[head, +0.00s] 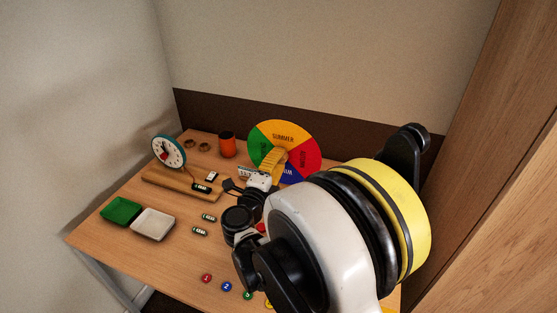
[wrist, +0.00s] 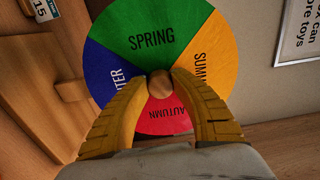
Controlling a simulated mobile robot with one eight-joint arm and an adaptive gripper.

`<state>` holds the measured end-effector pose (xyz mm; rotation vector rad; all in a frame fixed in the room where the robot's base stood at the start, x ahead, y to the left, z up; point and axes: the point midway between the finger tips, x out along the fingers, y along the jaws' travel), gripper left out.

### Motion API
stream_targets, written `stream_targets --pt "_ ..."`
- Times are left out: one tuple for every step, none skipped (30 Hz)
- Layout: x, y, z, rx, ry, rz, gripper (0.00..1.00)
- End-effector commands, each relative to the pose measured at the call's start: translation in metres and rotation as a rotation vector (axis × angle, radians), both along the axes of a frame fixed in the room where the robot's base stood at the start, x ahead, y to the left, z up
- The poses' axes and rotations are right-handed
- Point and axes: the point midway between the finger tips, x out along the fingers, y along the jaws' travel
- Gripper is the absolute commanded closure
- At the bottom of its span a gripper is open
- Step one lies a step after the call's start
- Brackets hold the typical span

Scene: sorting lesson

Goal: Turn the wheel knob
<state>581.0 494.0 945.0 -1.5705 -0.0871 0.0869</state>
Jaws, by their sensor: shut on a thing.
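The season wheel (head: 271,134) stands upright at the back of the table, with green, yellow, red and blue sectors. In the head view, SUMMER is at the top. The wheel fills the middle of the wrist view (wrist: 150,28), where the SPRING sector is at the top of the picture. The round wooden knob (wrist: 160,85) is at the wheel's centre. My gripper (head: 273,160) is in front of the wheel. In the wrist view its yellow fingers (wrist: 160,88) are closed around the knob, one on each side. In the head view the knob is hidden behind the fingers.
A clock (head: 168,151) on a wooden board, an orange cup (head: 227,145), a green tray (head: 121,210) and a white tray (head: 153,224) are on the left. Small batteries (head: 208,217) and numbered discs (head: 206,278) lie nearer. A wooden panel (head: 500,170) rises at right.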

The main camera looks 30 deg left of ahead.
Motion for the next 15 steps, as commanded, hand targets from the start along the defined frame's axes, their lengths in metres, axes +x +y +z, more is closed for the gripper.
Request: stream_targets --pt "0.0006 0.0003 0.0009 -0.001 -0.002 0.000 1.00" --pt "0.0006 0.0003 0.0009 -0.001 -0.002 0.000 1.00" --pt "0.0006 0.0003 0.0009 -0.001 -0.002 0.000 1.00" --pt "0.0006 0.0003 0.0009 -0.001 -0.002 0.000 1.00" --pt "0.0006 0.0003 0.0009 -0.001 -0.002 0.000 1.00" --pt "0.0006 0.0003 0.0009 -0.001 -0.002 0.000 1.00" --pt "0.0006 0.0003 0.0009 0.000 -0.002 0.000 0.62" --pt "0.0006 0.0003 0.0009 0.000 -0.002 0.000 0.52" --pt "0.0005 0.0003 0.0008 0.000 -0.001 0.000 0.46" --pt "0.0005 0.0003 0.0007 0.000 -0.001 0.000 0.46" --pt "0.0004 0.0002 0.0006 0.000 -0.001 0.000 0.46" --pt "0.0004 0.0002 0.0006 0.000 -0.001 0.000 0.46" --pt "0.0003 0.0001 0.0005 0.000 -0.001 0.000 0.46" --pt "0.0003 0.0001 0.0005 0.001 -0.001 0.000 0.46" --pt "0.0003 0.0001 0.0004 0.001 -0.001 0.000 0.46"
